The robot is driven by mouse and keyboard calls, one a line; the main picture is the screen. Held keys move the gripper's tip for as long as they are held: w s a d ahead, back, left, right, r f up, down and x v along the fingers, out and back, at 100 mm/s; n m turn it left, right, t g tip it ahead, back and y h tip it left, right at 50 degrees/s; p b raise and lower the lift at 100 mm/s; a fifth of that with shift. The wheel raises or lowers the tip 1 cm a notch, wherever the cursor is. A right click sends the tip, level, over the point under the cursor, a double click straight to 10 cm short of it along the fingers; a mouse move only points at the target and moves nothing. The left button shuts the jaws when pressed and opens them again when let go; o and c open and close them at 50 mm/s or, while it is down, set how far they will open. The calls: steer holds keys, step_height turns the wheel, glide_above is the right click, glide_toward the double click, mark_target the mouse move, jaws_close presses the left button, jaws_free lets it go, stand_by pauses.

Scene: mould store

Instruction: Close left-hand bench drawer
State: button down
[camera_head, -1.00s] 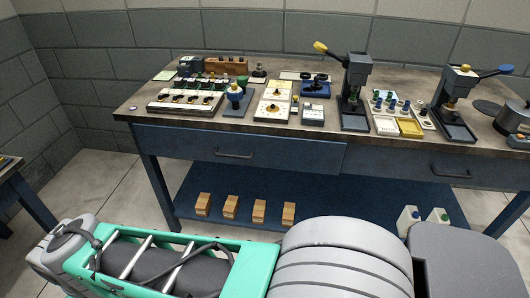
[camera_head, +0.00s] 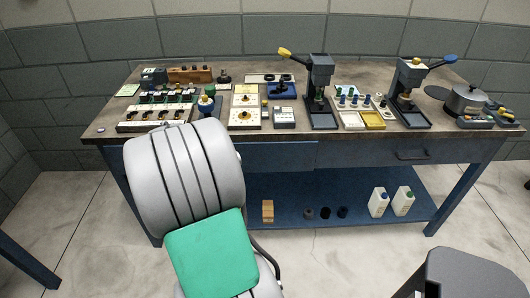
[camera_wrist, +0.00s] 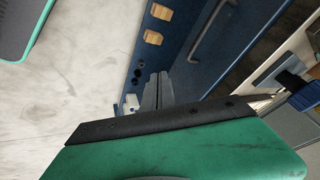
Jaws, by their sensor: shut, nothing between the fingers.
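The left-hand bench drawer (camera_head: 280,156) is a blue front under the left part of the bench top. Its right end seems to stand slightly forward of the bench front, but how far is hard to tell. My grey arm hides its left part and handle in the head view. In the wrist view a blue front with a long dark handle (camera_wrist: 212,32) runs slanted at upper right. My gripper (camera_wrist: 154,88) is shut and empty, apart from the handle, to its lower left in that picture. The head view does not show my gripper.
The bench top (camera_head: 225,92) carries boxes, trays, two lever presses (camera_head: 320,95) and a pot (camera_head: 466,100). A right-hand drawer (camera_head: 385,152) looks shut. The lower shelf (camera_head: 290,188) holds wooden blocks and white bottles (camera_head: 379,202). Pale floor in front is partly free.

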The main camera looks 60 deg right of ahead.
steer(key=s+d+m+g+h, duration=0.1)
steer(key=s+d+m+g, duration=0.1)
steer(key=s+d+m, duration=0.45)
steer(key=n+p, duration=0.1)
steer(key=p, duration=0.1)
glide_toward(268, 163)
steer(key=x, duration=0.4)
steer(key=shift+s+a+f, duration=0.3)
steer(key=shift+w+d, duration=0.25)
steer(key=shift+d, duration=0.2)
